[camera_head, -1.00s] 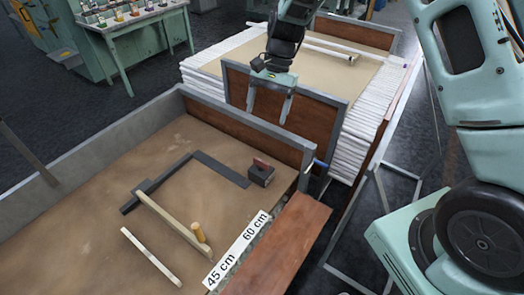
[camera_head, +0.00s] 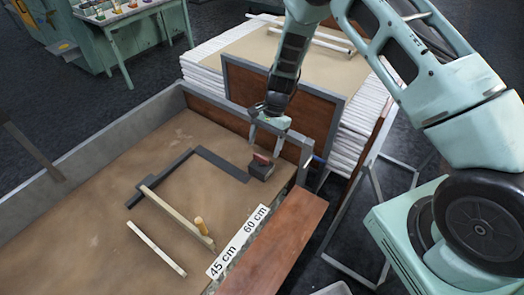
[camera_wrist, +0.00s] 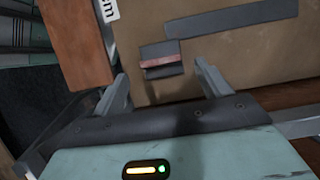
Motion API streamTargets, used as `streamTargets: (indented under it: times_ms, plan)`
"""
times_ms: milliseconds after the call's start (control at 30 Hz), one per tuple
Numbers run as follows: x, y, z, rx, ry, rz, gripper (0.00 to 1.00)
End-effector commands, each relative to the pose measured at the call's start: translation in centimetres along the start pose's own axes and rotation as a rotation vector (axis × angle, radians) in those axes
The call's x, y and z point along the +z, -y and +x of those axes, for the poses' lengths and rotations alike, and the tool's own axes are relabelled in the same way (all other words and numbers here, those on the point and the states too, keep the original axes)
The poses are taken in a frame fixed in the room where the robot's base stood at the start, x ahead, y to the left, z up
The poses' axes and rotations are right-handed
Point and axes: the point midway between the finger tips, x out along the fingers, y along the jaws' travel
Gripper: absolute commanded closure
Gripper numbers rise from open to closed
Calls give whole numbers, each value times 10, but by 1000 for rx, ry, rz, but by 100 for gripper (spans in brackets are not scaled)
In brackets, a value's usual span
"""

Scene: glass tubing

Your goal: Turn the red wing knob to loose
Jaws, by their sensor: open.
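The red wing knob (camera_head: 263,158) sits on top of a dark block (camera_head: 260,171) near the right end of the dark L-shaped bar, on the tan bench top. In the wrist view the red knob (camera_wrist: 162,64) is a flat bar across the block, in the gap between the fingers but farther out. My gripper (camera_head: 266,148) is open and empty, pointing down just above the knob; its fingers show in the wrist view (camera_wrist: 160,80). In the head view the fingers partly cover the knob's surroundings, and I cannot tell whether they touch it.
A dark L-shaped bar (camera_head: 215,161) runs left from the block. A white label (camera_head: 222,262) reads 45 cm and 60 cm. A grey-edged wall (camera_head: 235,118) stands close behind the gripper. A brown board (camera_head: 280,245) lies at right.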

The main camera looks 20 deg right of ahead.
Motion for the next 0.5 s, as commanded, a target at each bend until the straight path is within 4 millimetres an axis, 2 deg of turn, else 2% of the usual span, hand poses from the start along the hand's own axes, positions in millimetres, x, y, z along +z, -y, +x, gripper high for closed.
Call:
streamTargets:
  times_ms: [200, 500]
  plan:
    - [1, 0, 30, 1, 1, -1, 24]
    - [0, 1, 41, -2, -1, 0, 24]
